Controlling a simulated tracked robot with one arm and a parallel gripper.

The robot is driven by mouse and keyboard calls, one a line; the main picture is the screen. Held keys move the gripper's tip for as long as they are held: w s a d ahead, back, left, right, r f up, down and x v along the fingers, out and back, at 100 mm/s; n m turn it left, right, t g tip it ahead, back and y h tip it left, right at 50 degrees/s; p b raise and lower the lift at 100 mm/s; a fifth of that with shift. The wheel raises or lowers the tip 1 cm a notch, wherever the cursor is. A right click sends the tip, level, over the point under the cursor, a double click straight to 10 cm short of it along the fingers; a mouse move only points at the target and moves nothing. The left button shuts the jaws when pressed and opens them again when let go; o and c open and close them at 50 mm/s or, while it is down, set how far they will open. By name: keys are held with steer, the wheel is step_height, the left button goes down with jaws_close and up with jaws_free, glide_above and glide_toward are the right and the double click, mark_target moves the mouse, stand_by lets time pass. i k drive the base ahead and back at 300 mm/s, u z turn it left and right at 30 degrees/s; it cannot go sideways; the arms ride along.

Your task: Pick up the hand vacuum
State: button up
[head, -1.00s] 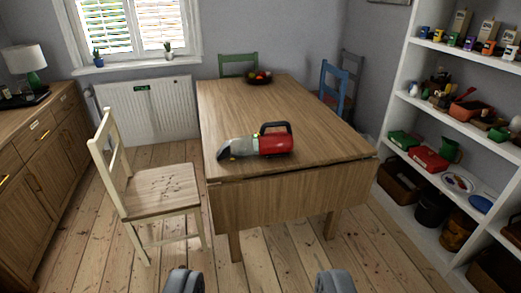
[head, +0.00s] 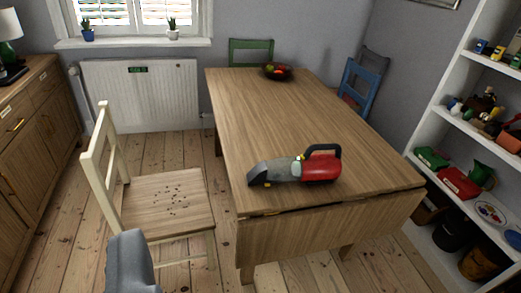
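The hand vacuum (head: 297,169) lies on its side of the wooden table (head: 290,110) nearest me, close to the front edge. It has a red body with a black handle at the right and a grey, translucent nozzle end pointing left. My gripper (head: 130,262) shows as one grey finger at the bottom left, in front of the chair. Its other finger is out of view. The visible finger stands far left of the picture's middle, so the gripper looks open. It is apart from the vacuum, with nothing seen in it.
A cream chair (head: 165,200) stands left of the table. A fruit bowl (head: 277,71) sits at the table's far end. White shelves (head: 440,120) stand at the right, a wooden sideboard (head: 35,125) at the left.

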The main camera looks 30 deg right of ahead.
mark_target(317, 168)
steer(key=z, duration=0.05)
steer(key=i, duration=1.25)
steer(key=z, duration=0.95)
steer(key=i, duration=0.65)
steer(key=z, duration=0.45)
steer(key=k, duration=0.9)
steer(key=z, duration=0.2)
steer(key=i, duration=0.9)
steer(key=u, duration=0.1)
